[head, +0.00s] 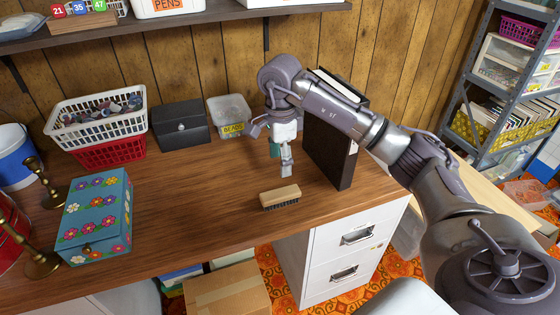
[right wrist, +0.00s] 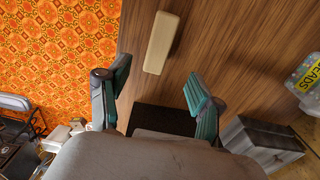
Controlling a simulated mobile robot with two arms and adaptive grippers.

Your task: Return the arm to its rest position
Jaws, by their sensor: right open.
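My right arm comes in from the right in the head view. Its gripper (head: 285,168) hangs above the wooden desk, pointing down, with its teal-padded fingers partly hidden. In the right wrist view the two fingers of that gripper (right wrist: 157,72) are spread apart with nothing held between them. A wooden brush (head: 281,197) with dark bristles lies on the desk just below and in front of the gripper, apart from it. The brush also shows in the right wrist view (right wrist: 162,42) beyond the fingertips. My left gripper is not in view.
A black binder (head: 328,150) stands close to the right of the gripper. A beads bin (head: 230,115), a black box (head: 180,126) and a basket (head: 98,118) line the back. A flowered box (head: 95,215) sits at left. The desk (head: 190,195) is clear mid-left.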

